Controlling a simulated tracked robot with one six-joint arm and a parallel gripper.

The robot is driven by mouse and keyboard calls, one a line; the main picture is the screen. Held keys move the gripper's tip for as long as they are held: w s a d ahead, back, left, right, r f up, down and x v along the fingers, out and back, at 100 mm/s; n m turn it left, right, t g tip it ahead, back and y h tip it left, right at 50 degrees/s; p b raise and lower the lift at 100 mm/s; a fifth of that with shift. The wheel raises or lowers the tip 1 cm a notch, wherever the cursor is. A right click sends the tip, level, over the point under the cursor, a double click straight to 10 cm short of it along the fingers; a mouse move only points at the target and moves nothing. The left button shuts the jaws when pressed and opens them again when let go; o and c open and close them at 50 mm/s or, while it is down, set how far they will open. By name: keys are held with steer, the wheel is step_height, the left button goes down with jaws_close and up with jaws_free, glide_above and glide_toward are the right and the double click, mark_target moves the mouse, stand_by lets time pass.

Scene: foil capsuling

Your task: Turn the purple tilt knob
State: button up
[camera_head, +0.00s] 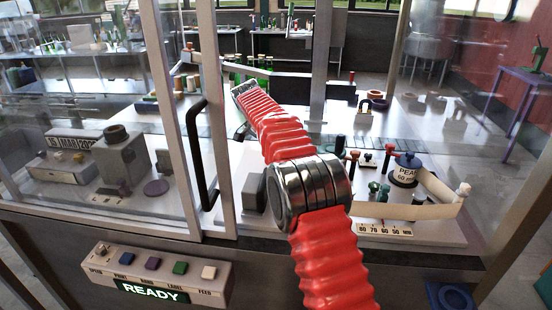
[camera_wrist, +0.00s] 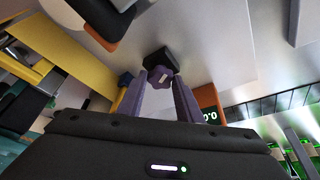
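The purple knob (camera_wrist: 160,77) shows in the wrist view, lobed with a small pale mark, in front of a black block (camera_wrist: 162,60). My gripper (camera_wrist: 161,80) has two purple fingers standing apart, with the knob between or just beyond their tips. I cannot tell whether they touch it. In the head view my red-sleeved arm reaches through the open front of the glass enclosure; its far end is small, and the fingers and this knob cannot be made out there.
A button panel reading READY (camera_head: 150,291) is at front left. A yellow panel (camera_wrist: 78,62) lies left in the wrist view.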

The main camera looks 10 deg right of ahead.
steer(key=o, duration=0.4)
steer(key=v, duration=1.3)
steer(key=shift+r, duration=0.25)
steer(key=shift+s+a, duration=0.15)
